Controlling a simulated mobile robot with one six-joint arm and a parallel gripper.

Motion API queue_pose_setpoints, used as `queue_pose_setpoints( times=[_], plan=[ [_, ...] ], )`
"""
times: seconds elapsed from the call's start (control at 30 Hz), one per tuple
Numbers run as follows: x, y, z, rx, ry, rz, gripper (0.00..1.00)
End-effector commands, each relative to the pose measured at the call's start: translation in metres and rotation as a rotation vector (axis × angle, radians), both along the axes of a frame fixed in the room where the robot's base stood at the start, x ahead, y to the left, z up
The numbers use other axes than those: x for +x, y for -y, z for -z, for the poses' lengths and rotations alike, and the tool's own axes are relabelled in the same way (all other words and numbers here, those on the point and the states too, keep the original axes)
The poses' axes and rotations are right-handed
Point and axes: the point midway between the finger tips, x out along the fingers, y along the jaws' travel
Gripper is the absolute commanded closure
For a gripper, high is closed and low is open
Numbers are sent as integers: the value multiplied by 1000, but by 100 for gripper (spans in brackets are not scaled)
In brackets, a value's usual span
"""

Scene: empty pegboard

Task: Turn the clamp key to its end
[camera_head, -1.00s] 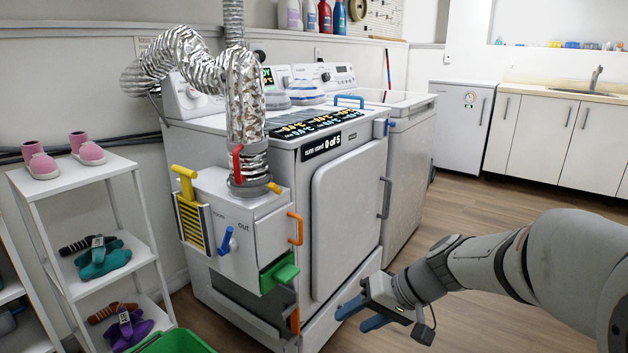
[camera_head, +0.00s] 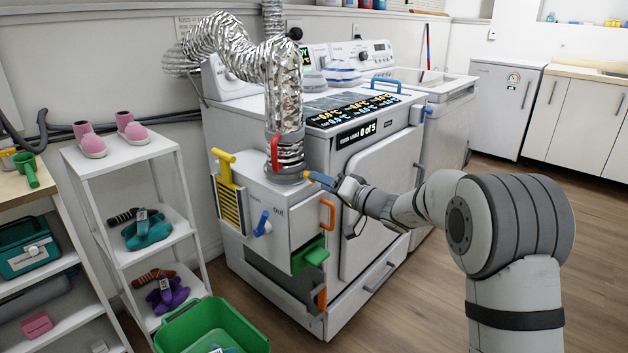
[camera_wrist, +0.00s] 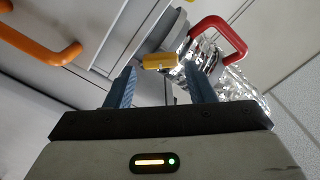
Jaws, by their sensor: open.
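The clamp key is a small yellow-orange tab (camera_head: 307,174) on the right side of the grey hose clamp (camera_head: 284,177), at the foot of the silver duct. My gripper (camera_head: 322,181) is at its right, with blue fingers pointing toward it. In the wrist view the key (camera_wrist: 160,61) shows between the two open fingertips (camera_wrist: 158,72), at or just beyond them. I cannot tell whether a finger touches it. The gripper holds nothing. In the head view the fingers overlap and partly hide the key's outer end.
A red handle (camera_head: 275,153) stands beside the clamp. The silver duct (camera_head: 284,92) rises above. A green bin (camera_head: 212,325) stands on the floor.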

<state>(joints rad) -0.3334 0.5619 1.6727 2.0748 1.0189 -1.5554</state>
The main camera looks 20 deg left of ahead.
Motion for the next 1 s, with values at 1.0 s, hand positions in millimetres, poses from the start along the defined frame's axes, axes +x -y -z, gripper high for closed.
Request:
queue_pose_setpoints(
  times=[1.0],
  plan=[
    [12,-31,0,0,-3,-1,83]
  ],
)
